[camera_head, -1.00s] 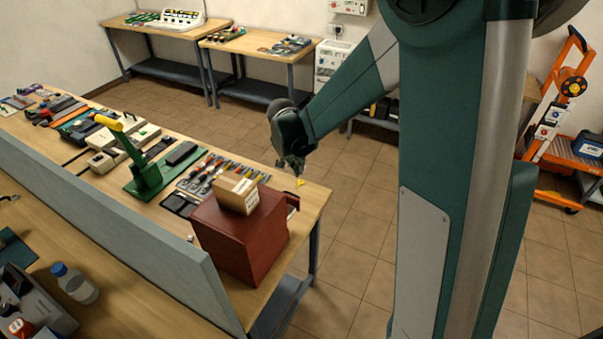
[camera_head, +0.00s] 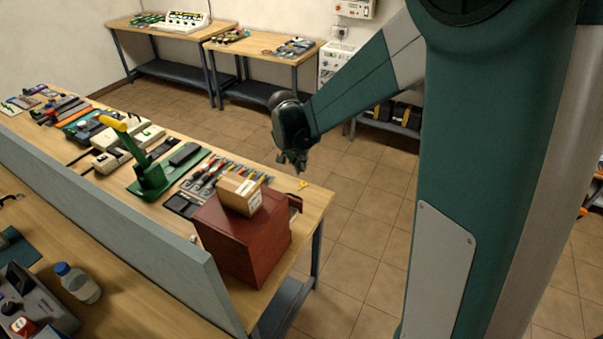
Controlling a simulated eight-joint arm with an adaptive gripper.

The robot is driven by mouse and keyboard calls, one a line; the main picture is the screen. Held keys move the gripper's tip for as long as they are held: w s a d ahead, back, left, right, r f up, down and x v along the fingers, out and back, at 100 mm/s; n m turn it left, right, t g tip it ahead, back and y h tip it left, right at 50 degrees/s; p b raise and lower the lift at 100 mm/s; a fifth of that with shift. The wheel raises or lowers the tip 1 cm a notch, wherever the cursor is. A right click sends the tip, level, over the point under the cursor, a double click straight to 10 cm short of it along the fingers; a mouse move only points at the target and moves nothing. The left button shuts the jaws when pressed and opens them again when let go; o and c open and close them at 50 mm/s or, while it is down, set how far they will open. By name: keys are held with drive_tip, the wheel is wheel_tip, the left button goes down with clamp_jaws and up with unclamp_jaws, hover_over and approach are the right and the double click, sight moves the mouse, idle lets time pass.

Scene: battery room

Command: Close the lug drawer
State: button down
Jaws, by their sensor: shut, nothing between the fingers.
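The lug drawer seems to belong to the dark red cabinet (camera_head: 252,245) at the near right end of the long workbench. A small dark red part (camera_head: 295,203) juts out at the cabinet's far right side; it looks like the drawer sticking out, and its front faces away from me. A cardboard box (camera_head: 239,194) sits on top of the cabinet. My gripper (camera_head: 298,170) points down beyond the cabinet, above the far edge of the bench. It is shut and empty, apart from the drawer.
Tools with coloured handles (camera_head: 217,172) lie behind the cabinet, with a green lever press (camera_head: 147,172) to their left. A yellow item (camera_head: 303,185) lies near the bench edge. A grey divider (camera_head: 110,235) runs along the near side. The floor (camera_head: 345,235) at right is clear.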

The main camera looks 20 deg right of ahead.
drive_tip(key=w+d+g+y+p, duration=0.1)
drive_tip(key=w+d+g+y, duration=0.3)
drive_tip(key=w, duration=0.2)
drive_tip(key=shift+d+f+g+y, duration=0.2)
drive_tip(key=shift+f+g+y, duration=0.1)
drive_tip(key=shift+s+f, duration=0.1)
drive_tip(key=shift+f, duration=0.05)
idle(0.4)
drive_tip(key=s+a+f+p, duration=0.1)
drive_tip(key=s+a+f, duration=0.3)
drive_tip(key=f, duration=0.6)
drive_tip(key=shift+s+a+f, duration=0.15)
drive_tip(key=shift+s+f, duration=0.05)
idle(0.5)
